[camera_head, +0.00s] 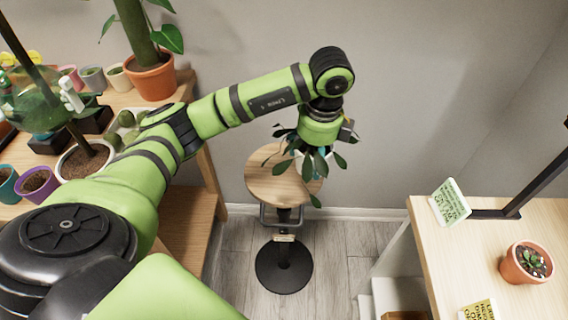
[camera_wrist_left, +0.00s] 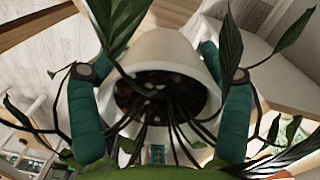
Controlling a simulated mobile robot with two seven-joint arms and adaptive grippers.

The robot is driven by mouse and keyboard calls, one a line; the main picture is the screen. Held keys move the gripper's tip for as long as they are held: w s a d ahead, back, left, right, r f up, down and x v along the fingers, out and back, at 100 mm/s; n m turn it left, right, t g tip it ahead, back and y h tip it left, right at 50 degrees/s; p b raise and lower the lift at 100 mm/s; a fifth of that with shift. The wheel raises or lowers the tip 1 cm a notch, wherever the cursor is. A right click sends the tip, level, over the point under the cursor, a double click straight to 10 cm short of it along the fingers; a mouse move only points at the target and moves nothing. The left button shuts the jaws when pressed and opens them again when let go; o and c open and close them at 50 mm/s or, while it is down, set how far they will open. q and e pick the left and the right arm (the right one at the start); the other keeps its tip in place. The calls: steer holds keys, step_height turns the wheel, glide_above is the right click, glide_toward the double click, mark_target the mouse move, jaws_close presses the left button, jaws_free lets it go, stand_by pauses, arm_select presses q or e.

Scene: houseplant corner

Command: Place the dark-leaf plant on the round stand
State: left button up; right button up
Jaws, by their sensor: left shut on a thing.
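The dark-leaf plant (camera_head: 318,163) hangs under my left gripper (camera_head: 314,153) in the head view, over the right part of the round stand (camera_head: 262,187). The stand has a round wooden top on a black post and round base. In the left wrist view, two teal fingers sit on either side of the plant's white pot (camera_wrist_left: 165,48), shut on it. Dark leaves and stems spread out around the fingers. In the head view the leaves and gripper hide most of the pot. I cannot tell whether it touches the stand top. My right gripper is not in view.
A wooden bench at the left holds several pots, including a large terracotta pot (camera_head: 151,78) and a purple pot (camera_head: 38,183). A table (camera_head: 480,250) at the right holds a small terracotta pot (camera_head: 524,264) and cards. A grey wall stands behind the stand.

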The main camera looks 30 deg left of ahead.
arm_select(q)
steer(key=a+f, duration=0.1)
steer(key=a, duration=0.2)
steer(key=w+a+f, duration=0.1)
steer(key=a+f, duration=0.1)
steer(key=a, duration=0.1)
steer(key=w+a+f+p, duration=0.1)
steer(key=a+f, duration=0.1)
steer(key=a, duration=0.1)
steer(key=shift+w+a+f, duration=0.1)
steer(key=shift+w+f, duration=0.15)
step_height(320, 180, down, 4)
steer(key=shift+r+p, duration=0.15)
steer(key=shift+p, duration=0.15)
steer(key=shift+f, duration=0.2)
steer(key=shift+f, duration=0.2)
steer(key=o, duration=1.4)
